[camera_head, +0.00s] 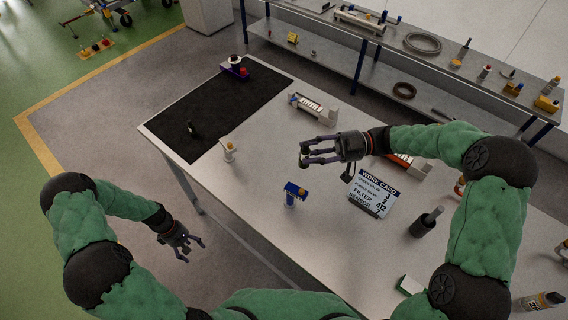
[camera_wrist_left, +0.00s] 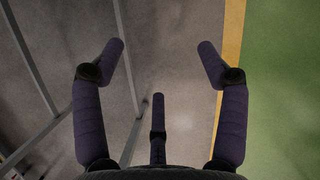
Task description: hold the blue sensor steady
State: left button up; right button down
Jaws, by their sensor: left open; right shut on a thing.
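A blue-topped piece (camera_head: 294,190) with a pale lower body stands upright on the white table, in front of my right gripper; I cannot tell if it is the blue sensor. My right gripper (camera_head: 304,151) is above the table, behind that piece and apart from it. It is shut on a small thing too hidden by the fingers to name. My left gripper (camera_head: 194,251) is open and empty beside the table's front left edge. In the left wrist view its spread fingers (camera_wrist_left: 163,62) have only floor and table frame beneath them.
A work card (camera_head: 374,192) stands right of the blue-topped piece. A dark mat (camera_head: 220,112) covers the table's far left. A white bottle (camera_head: 229,151), a white rack (camera_head: 313,108) and a black cylinder (camera_head: 426,222) stand around. A shelf (camera_head: 330,55) runs behind.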

pick_arm(q)
jog(key=shift+m+t, duration=0.6)
jog(key=shift+t, duration=0.2)
jog(key=w+d+r, duration=0.3)
jog(key=w+r, duration=0.2)
jog(key=r, duration=0.1)
jog(key=w+d+r, duration=0.3)
jog(key=w+r, duration=0.3)
jog(key=w+d+r, duration=0.3)
jog(key=w+r, duration=0.2)
jog(key=r, duration=0.2)
jog(key=shift+w+d, duration=0.2)
jog(key=shift+d, duration=0.15)
jog(key=w+d+r+g, duration=0.1)
jog(key=d+r, duration=0.3)
jog(key=d, duration=0.3)
jog(key=w+d+r, duration=0.1)
jog(key=d+r, duration=0.3)
jog(key=d, duration=0.2)
jog(key=m+g, duration=0.1)
jog(key=m, duration=0.1)
send_near(295, 186)
jog(key=x, duration=1.2)
jog(key=c, duration=1.4)
